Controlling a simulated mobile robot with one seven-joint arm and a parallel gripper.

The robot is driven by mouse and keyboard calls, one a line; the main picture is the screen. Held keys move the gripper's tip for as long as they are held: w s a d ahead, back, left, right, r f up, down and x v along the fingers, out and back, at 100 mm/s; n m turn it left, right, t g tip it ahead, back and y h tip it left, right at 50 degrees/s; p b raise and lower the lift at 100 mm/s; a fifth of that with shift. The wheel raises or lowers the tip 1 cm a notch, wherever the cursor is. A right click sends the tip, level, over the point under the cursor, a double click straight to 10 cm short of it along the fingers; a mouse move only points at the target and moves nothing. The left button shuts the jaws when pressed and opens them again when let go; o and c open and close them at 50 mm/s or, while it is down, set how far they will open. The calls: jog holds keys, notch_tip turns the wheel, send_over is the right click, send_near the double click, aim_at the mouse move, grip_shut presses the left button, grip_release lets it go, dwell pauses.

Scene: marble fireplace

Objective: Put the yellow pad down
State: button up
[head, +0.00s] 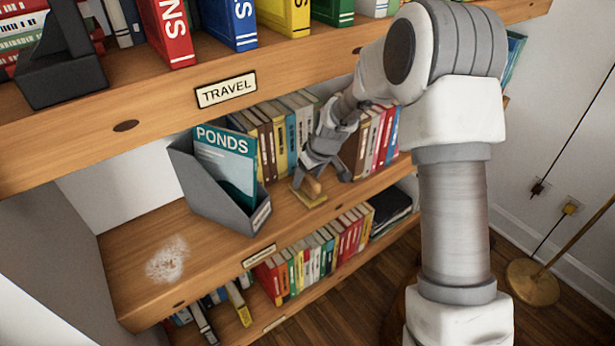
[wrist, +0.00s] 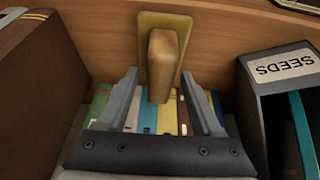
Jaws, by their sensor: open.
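The yellow pad (head: 310,199) is a flat yellow plate with a wooden block handle (head: 313,185). In the head view it lies on the middle shelf (head: 205,235), near its front edge and right of the grey holder. My gripper (head: 322,176) is just above it, with its fingers apart. In the wrist view the pad's plate (wrist: 183,22) is at top centre, and its handle (wrist: 163,60) reaches toward the gap between my open fingers (wrist: 160,76). Gaps show on both sides of the handle. Whether the handle touches either finger is hard to tell.
A grey holder with a PONDS booklet (head: 226,155) stands left of my gripper. A row of books (head: 290,125) stands behind it. The TRAVEL shelf (head: 150,115) overhangs from above. The middle shelf's left part is open, with a whitish powdery patch (head: 167,260).

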jog(key=s+d+r+m+t+h+p, duration=0.1)
jog(key=s+d+r, duration=0.3)
jog(key=s+r, duration=0.65)
jog(key=s+d+r+m+p, duration=0.25)
jog(key=s+r, duration=0.45)
jog(key=r, duration=0.6)
jog(key=s+d+r+m, duration=0.1)
jog(key=s+d, duration=0.1)
jog(key=s, duration=0.5)
jog(key=s+d+r+m+t+h+b, duration=0.1)
jog(key=s+d+m, duration=0.1)
jog(key=s, duration=0.6)
jog(key=shift+s+d+r, duration=0.25)
jog(key=shift+d+r, duration=0.1)
jog(key=shift+d, duration=0.2)
jog(key=shift+r, duration=0.1)
